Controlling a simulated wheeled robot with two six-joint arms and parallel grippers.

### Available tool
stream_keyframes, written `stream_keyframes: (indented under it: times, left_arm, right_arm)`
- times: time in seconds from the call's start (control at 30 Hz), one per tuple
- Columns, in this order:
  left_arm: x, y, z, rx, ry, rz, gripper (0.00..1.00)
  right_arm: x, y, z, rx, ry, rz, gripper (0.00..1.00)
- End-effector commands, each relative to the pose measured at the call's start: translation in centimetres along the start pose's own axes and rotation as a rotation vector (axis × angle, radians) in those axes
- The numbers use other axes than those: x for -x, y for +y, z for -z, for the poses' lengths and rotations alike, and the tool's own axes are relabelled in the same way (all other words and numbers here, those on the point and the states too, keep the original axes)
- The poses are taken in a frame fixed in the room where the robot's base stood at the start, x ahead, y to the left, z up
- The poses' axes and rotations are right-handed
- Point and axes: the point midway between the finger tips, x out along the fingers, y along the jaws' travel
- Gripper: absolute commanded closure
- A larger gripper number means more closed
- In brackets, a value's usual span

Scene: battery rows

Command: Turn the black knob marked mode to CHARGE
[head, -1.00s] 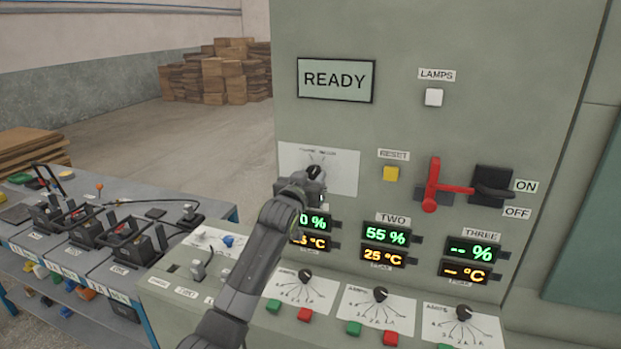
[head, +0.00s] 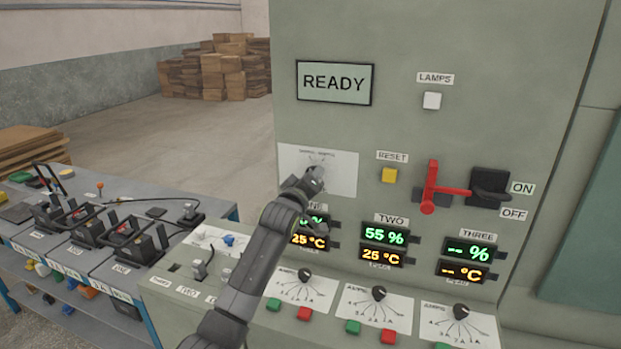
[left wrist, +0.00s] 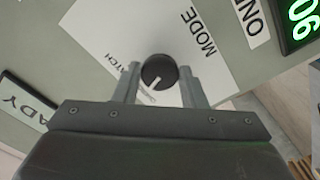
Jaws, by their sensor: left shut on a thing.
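The black mode knob (left wrist: 158,71) shows in the left wrist view, round, with a white pointer line running down and slightly left in that picture. The white card (left wrist: 105,45) around it carries the word MODE and a partly hidden word ending in ATCH. A small word near the pointer's end is too blurred to read. My left gripper (head: 316,176) is shut on the knob, one finger on each side. In the head view the gripper covers most of the knob on its white card (head: 343,175). My right gripper is not in view.
A screen (head: 335,83) reads READY. To the right are a yellow RESET button (head: 389,175) and a red lever (head: 430,190). Lit displays (head: 383,235) sit below. Amps knobs (head: 379,293) line the sloped desk. A bench (head: 100,250) with batteries stands left.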

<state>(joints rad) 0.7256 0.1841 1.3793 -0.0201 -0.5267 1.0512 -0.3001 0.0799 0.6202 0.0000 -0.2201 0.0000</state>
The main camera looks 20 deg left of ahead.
Motion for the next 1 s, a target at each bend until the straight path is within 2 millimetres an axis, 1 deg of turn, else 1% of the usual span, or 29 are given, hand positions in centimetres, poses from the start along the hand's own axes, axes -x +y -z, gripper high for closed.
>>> stream_keyframes:
  times: [0.2,0.4,0.97,1.0]
  left_arm:
    - [0.0,0.08,0.06,0.129,0.001,-0.002,0.85]
    - [0.0,0.08,0.05,0.198,0.001,-0.002,0.85]
    - [0.0,0.08,0.04,0.231,0.001,-0.001,0.85]
    - [0.0,0.08,0.04,0.231,0.001,-0.001,0.6]
  right_arm:
    - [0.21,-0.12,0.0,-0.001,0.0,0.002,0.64]
    - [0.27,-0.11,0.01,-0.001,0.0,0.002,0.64]
    - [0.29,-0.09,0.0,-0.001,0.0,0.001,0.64]
    - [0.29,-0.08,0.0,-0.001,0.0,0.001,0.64]
